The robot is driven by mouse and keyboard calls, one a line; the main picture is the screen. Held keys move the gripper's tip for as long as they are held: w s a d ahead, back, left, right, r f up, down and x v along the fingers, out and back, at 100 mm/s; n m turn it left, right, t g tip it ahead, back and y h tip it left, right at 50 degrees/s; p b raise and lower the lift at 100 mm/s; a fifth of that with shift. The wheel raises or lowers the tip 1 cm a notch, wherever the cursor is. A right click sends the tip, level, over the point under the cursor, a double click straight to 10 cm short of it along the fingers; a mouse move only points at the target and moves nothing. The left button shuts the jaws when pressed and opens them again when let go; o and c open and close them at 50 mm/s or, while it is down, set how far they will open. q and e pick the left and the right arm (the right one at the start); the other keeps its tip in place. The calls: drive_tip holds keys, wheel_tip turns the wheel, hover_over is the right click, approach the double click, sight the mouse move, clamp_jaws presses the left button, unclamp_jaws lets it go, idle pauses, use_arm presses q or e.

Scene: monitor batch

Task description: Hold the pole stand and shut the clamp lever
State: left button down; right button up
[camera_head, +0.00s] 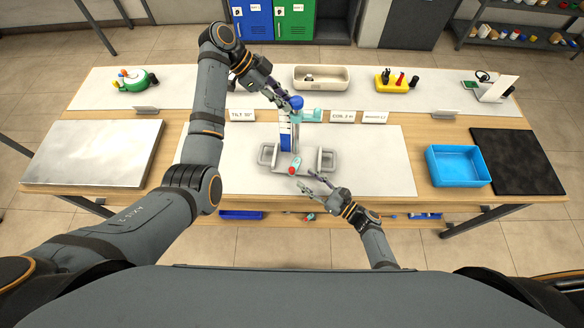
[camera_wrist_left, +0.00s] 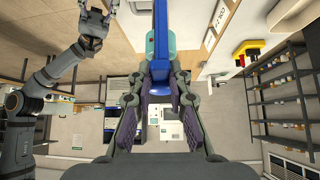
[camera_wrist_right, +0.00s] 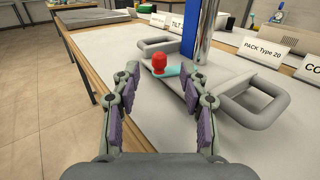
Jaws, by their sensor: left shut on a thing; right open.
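The pole stand has a grey base (camera_head: 310,166) with two loop handles, a blue and white upright (camera_head: 286,135) and a metal pole (camera_wrist_right: 206,32). It stands upright on the white mat. A blue knob (camera_head: 296,102) and a teal part (camera_head: 311,115) are at its top. My left gripper (camera_head: 289,99) is shut on the stand's blue top part (camera_wrist_left: 160,72); the exact contact is partly hidden. The clamp lever, teal with a red tip (camera_head: 292,171), lies at the base; its red knob (camera_wrist_right: 159,62) faces my right gripper (camera_wrist_right: 160,108). That gripper is open and empty, just in front of the base.
Labels (camera_head: 343,116) stand behind the stand. A blue tray (camera_head: 458,180) and a black mat (camera_head: 520,160) lie right, a metal plate (camera_head: 95,152) left. A beige tray (camera_head: 321,87) and a yellow holder (camera_head: 396,86) are at the back. The mat beside the base is clear.

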sight(295, 171)
drive_tip(key=x, duration=0.7)
drive_tip(key=shift+w+a, duration=0.15)
drive_tip(key=shift+a, duration=0.1)
clamp_jaws()
